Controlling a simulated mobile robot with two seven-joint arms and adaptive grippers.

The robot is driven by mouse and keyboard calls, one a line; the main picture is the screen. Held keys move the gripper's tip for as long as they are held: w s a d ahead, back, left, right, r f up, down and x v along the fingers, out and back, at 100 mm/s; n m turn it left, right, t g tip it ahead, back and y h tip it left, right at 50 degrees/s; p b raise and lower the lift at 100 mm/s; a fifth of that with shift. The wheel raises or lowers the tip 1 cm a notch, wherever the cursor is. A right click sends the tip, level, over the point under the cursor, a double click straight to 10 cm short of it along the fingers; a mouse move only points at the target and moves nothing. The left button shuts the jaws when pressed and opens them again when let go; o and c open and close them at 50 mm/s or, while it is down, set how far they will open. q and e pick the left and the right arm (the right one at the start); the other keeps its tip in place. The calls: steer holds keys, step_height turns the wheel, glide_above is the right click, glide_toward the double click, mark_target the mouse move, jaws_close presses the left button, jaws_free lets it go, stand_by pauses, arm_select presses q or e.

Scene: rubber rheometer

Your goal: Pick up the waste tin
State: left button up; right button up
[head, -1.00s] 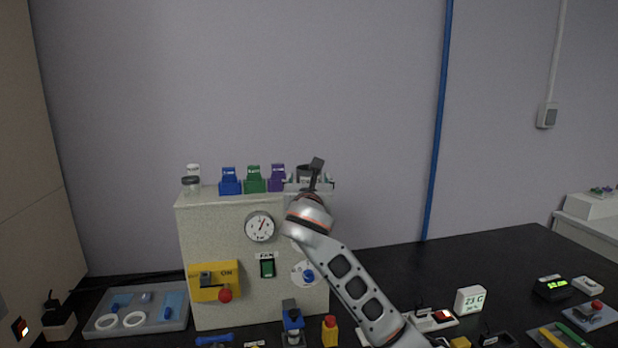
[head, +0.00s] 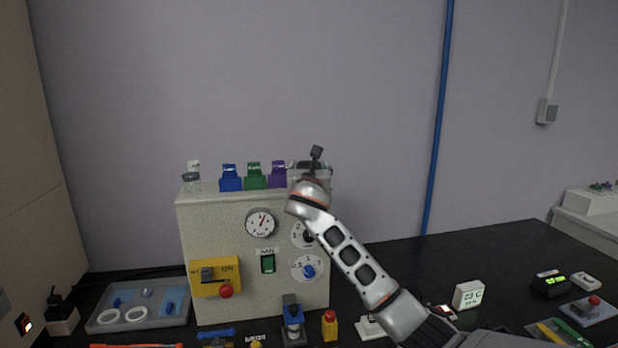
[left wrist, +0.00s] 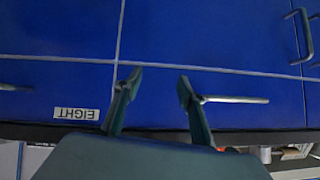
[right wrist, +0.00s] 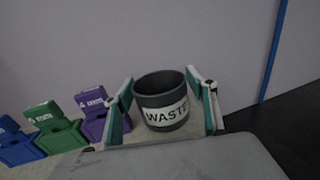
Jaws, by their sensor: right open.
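The waste tin (right wrist: 162,101) is a dark grey, open-topped round tin with a white label reading WASTE. In the right wrist view it stands upright on top of the machine, between the fingers of my right gripper (right wrist: 166,108). The gripper is open, with a finger on each side of the tin; the left finger is close to it and a small gap shows at the right. In the head view my right gripper (head: 310,168) is over the right end of the machine's top and mostly hides the tin. My left gripper (left wrist: 158,95) is open and empty in front of blue cabinet fronts.
Blue (right wrist: 17,146), green (right wrist: 52,128) and purple (right wrist: 102,117) holders stand left of the tin on the machine (head: 225,210). A small jar (head: 191,182) is at the far left of its top. A grey tray (head: 140,312) lies on the black bench.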

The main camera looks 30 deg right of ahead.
steer(key=c, duration=0.9)
steer(key=shift+c, duration=0.2)
steer(key=shift+r, duration=0.1)
step_height(320, 180, up, 20)
steer(key=shift+f+b, duration=0.2)
steer(key=shift+b, duration=0.25)
